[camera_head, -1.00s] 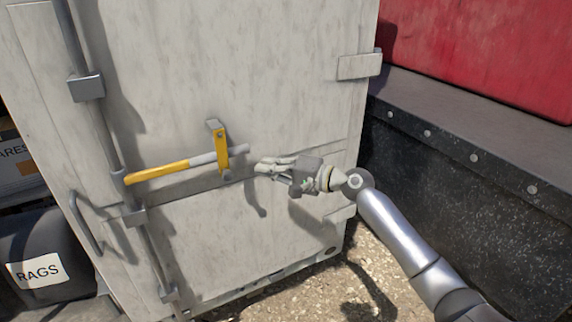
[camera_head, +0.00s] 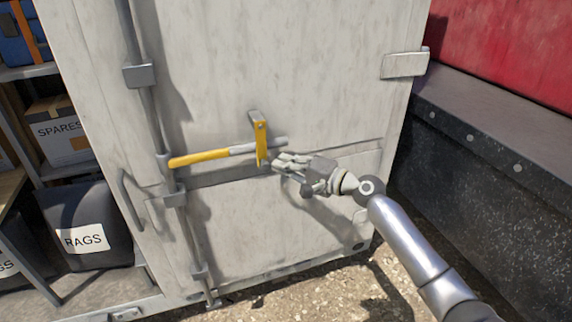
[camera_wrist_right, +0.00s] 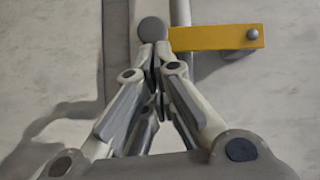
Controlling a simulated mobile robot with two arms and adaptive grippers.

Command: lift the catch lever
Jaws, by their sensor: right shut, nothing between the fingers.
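The catch lever (camera_head: 261,142) is a short yellow bar hanging nearly upright from a pivot on the pale door, across a handle bar (camera_head: 207,157) with a yellow grip and grey end. In the right wrist view the catch lever (camera_wrist_right: 212,38) lies sideways, with a round grey knob (camera_wrist_right: 152,28) at its lower end. My right gripper (camera_head: 278,161) is just right of that lower end, fingers shut and empty. In the wrist view its fingertips (camera_wrist_right: 155,48) are right at the knob; I cannot tell whether they touch. My left gripper is not in view.
The door (camera_head: 330,70) has a vertical rod (camera_head: 148,110) at left and a hinge (camera_head: 405,64) at right. A dark ledge (camera_head: 480,170) stands on the right. Shelves with a box (camera_head: 62,130) and a rags bin (camera_head: 85,225) are at left. Gravelly ground shows below.

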